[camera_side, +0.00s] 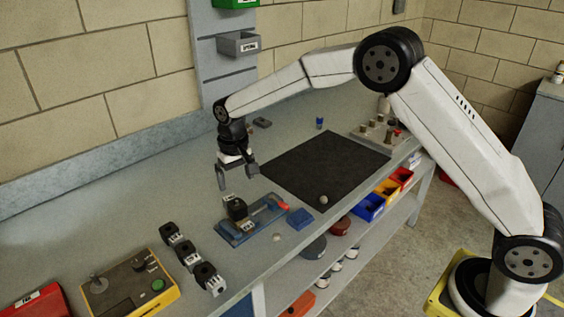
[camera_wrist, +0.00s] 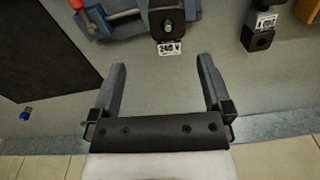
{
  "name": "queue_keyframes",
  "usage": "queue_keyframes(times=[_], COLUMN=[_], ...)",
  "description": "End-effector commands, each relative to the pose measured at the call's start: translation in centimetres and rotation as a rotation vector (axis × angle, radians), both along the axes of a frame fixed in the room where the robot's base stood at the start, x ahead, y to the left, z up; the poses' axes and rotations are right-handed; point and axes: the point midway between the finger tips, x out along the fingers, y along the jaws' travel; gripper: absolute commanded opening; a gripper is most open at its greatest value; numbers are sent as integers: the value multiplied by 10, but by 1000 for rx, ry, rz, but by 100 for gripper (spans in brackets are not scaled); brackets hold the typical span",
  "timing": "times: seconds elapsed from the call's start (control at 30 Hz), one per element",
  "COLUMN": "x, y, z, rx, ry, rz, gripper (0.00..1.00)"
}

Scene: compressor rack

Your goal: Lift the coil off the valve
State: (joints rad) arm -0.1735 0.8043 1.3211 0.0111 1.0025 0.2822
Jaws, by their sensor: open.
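A black coil (camera_side: 236,207) with a white label sits over the blue fixture (camera_side: 262,222) on the bench. In the wrist view the coil (camera_wrist: 167,20) is at the top middle, and its label reads 240 V. The valve under the coil is hidden by it. My gripper (camera_side: 238,180) is open and empty, above and a little behind the coil, fingers pointing down. In the wrist view the open fingers (camera_wrist: 163,66) stand apart below the coil, touching nothing.
A black mat (camera_side: 325,165) lies right. The bench behind the fixture is clear.

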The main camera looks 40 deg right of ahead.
Motion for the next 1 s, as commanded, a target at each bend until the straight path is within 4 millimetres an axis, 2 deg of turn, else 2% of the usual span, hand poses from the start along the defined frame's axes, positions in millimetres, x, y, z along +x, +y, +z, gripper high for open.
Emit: queue_keyframes(times=[0.13,0.37,0.7,1.0], x=[7,8,8,8], y=[6,7,7,7], z=[-3,-5,-28,-33], rx=[-1,-2,-2,-2], ry=[9,12,12,11], rz=[-5,-6,-6,-6], gripper=[100,100,100,100])
